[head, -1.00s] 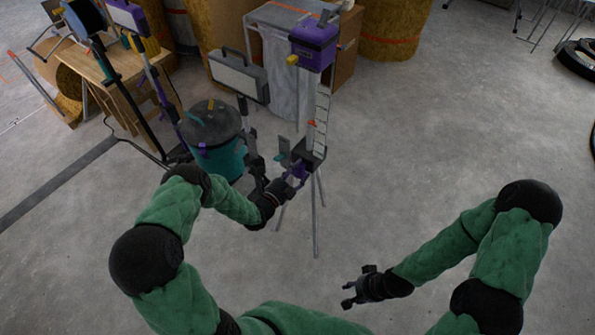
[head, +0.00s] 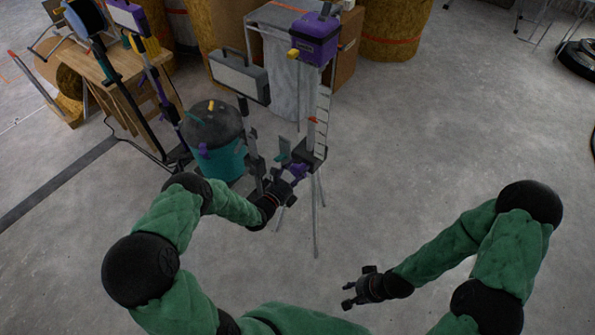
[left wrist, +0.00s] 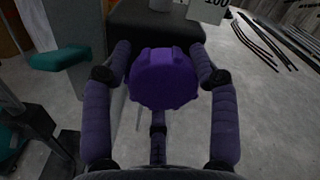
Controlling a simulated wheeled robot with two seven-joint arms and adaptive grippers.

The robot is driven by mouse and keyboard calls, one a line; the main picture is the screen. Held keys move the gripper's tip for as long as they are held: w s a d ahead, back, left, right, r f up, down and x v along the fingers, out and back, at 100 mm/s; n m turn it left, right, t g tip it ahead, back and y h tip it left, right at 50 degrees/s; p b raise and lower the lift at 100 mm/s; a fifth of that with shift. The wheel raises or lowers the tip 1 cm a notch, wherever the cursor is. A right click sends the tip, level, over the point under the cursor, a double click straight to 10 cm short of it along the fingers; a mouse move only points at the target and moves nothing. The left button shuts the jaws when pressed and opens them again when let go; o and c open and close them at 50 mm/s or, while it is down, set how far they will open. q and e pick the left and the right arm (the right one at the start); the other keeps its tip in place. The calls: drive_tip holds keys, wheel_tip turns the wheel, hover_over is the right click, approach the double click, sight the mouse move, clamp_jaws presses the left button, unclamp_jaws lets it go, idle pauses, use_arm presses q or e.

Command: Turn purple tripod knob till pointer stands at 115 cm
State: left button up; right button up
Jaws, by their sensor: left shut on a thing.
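The tripod (head: 317,225) stands in the middle of the head view, with a purple box (head: 315,40) on its mast and a pale scale strip (head: 323,110). A red pointer (head: 312,120) sits beside the strip; its reading is too small to tell. The purple knob (left wrist: 166,78) is low on the tripod and fills the middle of the left wrist view. My left gripper (head: 290,182) is shut on it, one finger at each side. A plate marked 100 (left wrist: 215,4) shows at the top of the left wrist view. My right gripper (head: 352,292) is empty, its fingers apart.
A teal bucket (head: 222,165) with a dark lid and a lamp stand (head: 240,75) are close to the left of the tripod. A wooden bench (head: 110,65) is at the far left.

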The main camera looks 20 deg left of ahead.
use_arm(q)
drive_tip(key=shift+w+a+r+m, duration=0.1)
drive_tip(key=shift+r+m, duration=0.15)
drive_tip(key=shift+m, duration=0.85)
drive_tip(key=shift+w+a+r+m, duration=0.1)
drive_tip(key=shift+r+m, duration=0.1)
drive_tip(key=shift+m, duration=0.9)
drive_tip(key=shift+r, duration=0.1)
drive_tip(key=o, duration=1.1)
drive_tip(key=shift+s+d+f, duration=0.15)
drive_tip(key=shift+f, duration=0.05)
drive_tip(key=shift+s+a+f, duration=0.1)
drive_tip(key=shift+s+a, duration=0.1)
drive_tip(key=shift+s, duration=0.35)
drive_tip(key=v, duration=1)
drive_tip(key=shift+s+a, duration=0.15)
drive_tip(key=shift+s, duration=0.25)
